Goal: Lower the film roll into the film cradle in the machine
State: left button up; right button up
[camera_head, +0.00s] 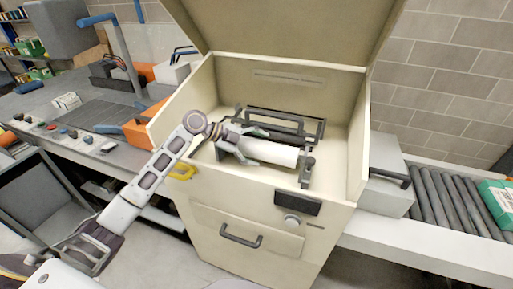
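The white film roll (275,153) lies level across the inside of the open cream machine (249,186). The film cradle shows as dark brackets, with a right-hand post (307,168) by the roll's right end. I cannot tell whether the roll rests in the cradle or is just above it. My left gripper (262,148) reaches in from the left at the roll's left end, with its fingers spread on either side of the roll. Whether they press on it is not clear. The gripper hides the roll's left end and the cradle's left side. My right gripper is not in view.
The machine's raised lid (285,30) stands above the opening. A dark bar frame (285,122) lies behind the roll. A roller conveyor (452,200) with a green box (497,205) is at right. A cluttered workbench (35,100) stands at left.

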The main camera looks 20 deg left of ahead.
pick_arm(q)
jog(key=v, duration=1.2)
dwell(0.5)
dwell(1.1)
